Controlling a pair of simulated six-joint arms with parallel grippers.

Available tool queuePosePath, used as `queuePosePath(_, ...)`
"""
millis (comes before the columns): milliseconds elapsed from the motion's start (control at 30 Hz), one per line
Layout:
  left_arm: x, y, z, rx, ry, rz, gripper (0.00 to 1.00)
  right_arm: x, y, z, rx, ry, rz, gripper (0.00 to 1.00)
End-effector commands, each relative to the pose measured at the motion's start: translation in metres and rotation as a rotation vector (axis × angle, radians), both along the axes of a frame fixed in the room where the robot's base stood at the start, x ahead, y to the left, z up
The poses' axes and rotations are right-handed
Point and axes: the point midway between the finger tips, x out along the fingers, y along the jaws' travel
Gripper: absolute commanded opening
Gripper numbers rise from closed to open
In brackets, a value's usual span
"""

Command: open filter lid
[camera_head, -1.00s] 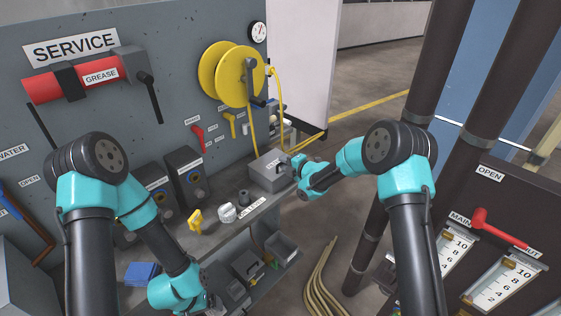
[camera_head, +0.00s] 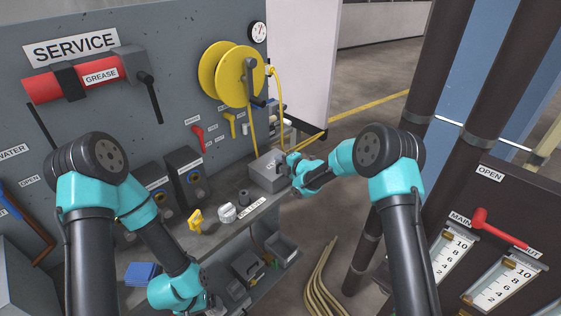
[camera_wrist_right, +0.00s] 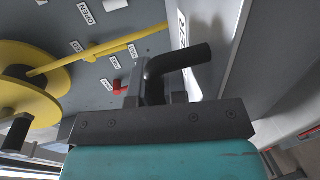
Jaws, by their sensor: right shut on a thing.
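The filter box is a grey box (camera_head: 264,176) at the far right end of the service bench. Its lid looks closed in the head view, with a white label partly hidden by my gripper. My right gripper (camera_head: 288,163) is at the box's right side. In the right wrist view, my right gripper (camera_wrist_right: 153,88) is shut on a black bent handle (camera_wrist_right: 182,62), beside a light grey face with a label (camera_wrist_right: 183,28) ending in "ER". My left gripper (camera_head: 208,303) is low at the bottom of the head view, and its fingers are not clear.
A yellow hose reel (camera_head: 232,75) hangs on the grey panel behind the bench. A white knob (camera_head: 227,213) and a yellow piece (camera_head: 196,219) are on the bench left of the box. Dark posts (camera_head: 420,90) stand at the right. The floor between is mostly open.

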Motion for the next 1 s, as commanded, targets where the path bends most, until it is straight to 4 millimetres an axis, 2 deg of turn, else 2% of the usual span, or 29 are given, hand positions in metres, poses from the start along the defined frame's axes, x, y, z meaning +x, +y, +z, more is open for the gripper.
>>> queuePosePath(267, 0.0, 0.0, 0.0, 0.0, 0.0, 0.0, 0.93, 0.0, 0.0, 0.002, -0.008, 0.007, 0.001, 0.0)
queuePosePath(1000, 0.0, 0.0, 0.0, 0.0, 0.0, 0.0, 0.93, 0.014, 0.016, 0.036, -0.243, 0.248, 0.007, 0.0)
